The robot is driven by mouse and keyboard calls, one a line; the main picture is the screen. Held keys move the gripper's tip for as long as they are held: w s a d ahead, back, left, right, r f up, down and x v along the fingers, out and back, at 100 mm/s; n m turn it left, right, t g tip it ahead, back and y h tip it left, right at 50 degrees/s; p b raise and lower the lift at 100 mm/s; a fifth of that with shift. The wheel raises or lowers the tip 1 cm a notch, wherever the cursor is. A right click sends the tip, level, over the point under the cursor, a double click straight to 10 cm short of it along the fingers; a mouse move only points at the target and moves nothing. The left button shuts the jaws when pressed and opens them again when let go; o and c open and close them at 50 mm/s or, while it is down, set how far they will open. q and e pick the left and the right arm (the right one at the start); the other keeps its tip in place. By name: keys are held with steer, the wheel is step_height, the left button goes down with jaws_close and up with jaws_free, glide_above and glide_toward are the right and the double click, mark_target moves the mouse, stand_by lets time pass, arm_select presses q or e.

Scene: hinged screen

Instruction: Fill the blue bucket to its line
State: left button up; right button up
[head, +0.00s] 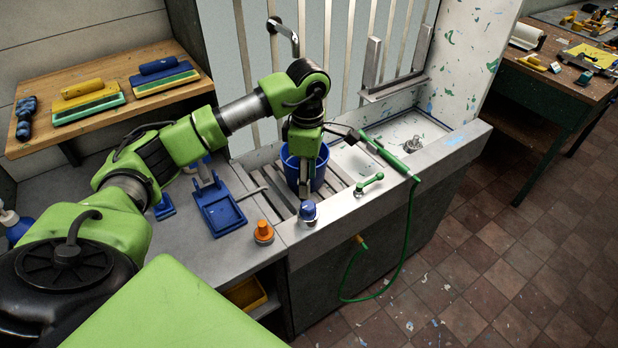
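The blue bucket (290,166) stands upright on the slatted rack in the sink. My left gripper (305,188) points down at the bucket, its fingers overlapping the bucket's front side. I cannot tell whether the fingers grip the rim or wall. The bucket's line and any water inside are hidden. A chrome spout (284,32) sticks out from the wall above and behind the bucket. A blue-topped knob (308,211) and a green lever tap (369,184) sit on the front ledge. An orange knob (263,232) is left of them. My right gripper is out of view.
A green spray wand (388,158) lies across the sink edge, and its green hose (402,240) hangs down in front. A blue tray (220,208) sits on the left counter. A wooden shelf (150,107) holds floats at the left.

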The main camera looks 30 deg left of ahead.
mark_target(308, 205)
arm_select(q)
steer(key=shift+f, duration=0.6)
step_height(308, 205, down, 7)
steer(key=b, duration=0.4)
steer(key=shift+f, duration=0.2)
steer(key=shift+f+b, duration=0.35)
steer(key=shift+b, duration=0.05)
steer(key=shift+c, duration=0.3)
steer(key=shift+r, duration=0.25)
steer(key=c, duration=0.6)
steer(key=shift+o, duration=0.2)
steer(key=shift+w, duration=0.1)
